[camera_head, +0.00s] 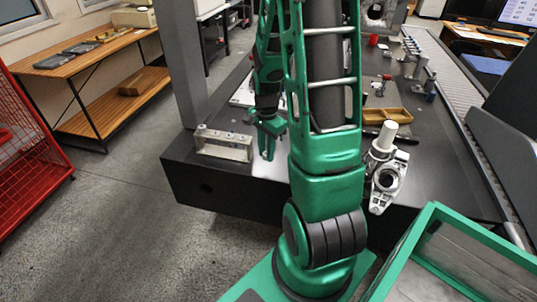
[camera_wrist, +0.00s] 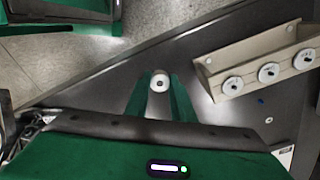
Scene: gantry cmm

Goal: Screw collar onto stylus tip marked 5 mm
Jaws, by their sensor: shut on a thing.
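My gripper (camera_head: 267,146) hangs over the dark table near its front left edge, fingers pointing down. In the wrist view my gripper (camera_wrist: 160,92) is shut on a small, round, pale collar (camera_wrist: 160,81) with a dark hole in its middle. The pale stylus rack (camera_head: 223,144) stands to the left of my gripper in the head view. In the wrist view the rack (camera_wrist: 228,52) lies to the right, apart from the collar. Its stylus tips (camera_wrist: 269,72) are white discs with small centres. Several show, and their size marks are too small to read.
The dark table (camera_head: 255,180) ends close to the rack and my gripper. A tan tray (camera_head: 386,115) and a white-grey casting with an upright cylinder (camera_head: 386,171) stand on the right. A grey gantry column (camera_head: 181,60) rises behind the rack. A green-edged bin (camera_head: 433,213) is at front right.

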